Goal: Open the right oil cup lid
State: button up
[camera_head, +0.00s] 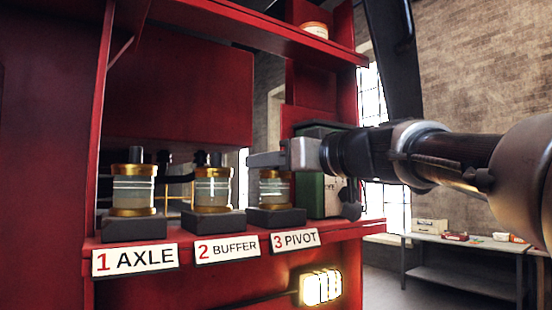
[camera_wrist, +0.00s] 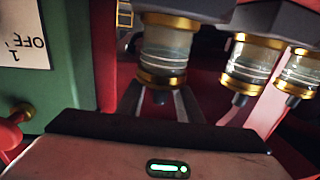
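The right oil cup (camera_head: 275,190), a glass cup with brass bands, stands on a dark block above the sign "3 PIVOT". My gripper (camera_head: 262,160) reaches in from the right at the height of the cup's top and hides its lid in the head view. My gripper's two grey fingers (camera_wrist: 160,105) appear spread, one on each side of that piece. Contact cannot be told.
The axle cup (camera_head: 133,190) and buffer cup (camera_head: 212,188) stand to the left on the red shelf. A green box (camera_head: 318,195) stands close behind and right of the right cup. A red upper shelf (camera_head: 250,30) overhangs. A bench (camera_head: 465,244) stands far right.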

jog(key=shift+w+a, duration=0.45)
jog(key=shift+a, duration=0.05)
grip_shut()
jog(key=shift+r+p, duration=0.1)
jog(key=shift+p, duration=0.3)
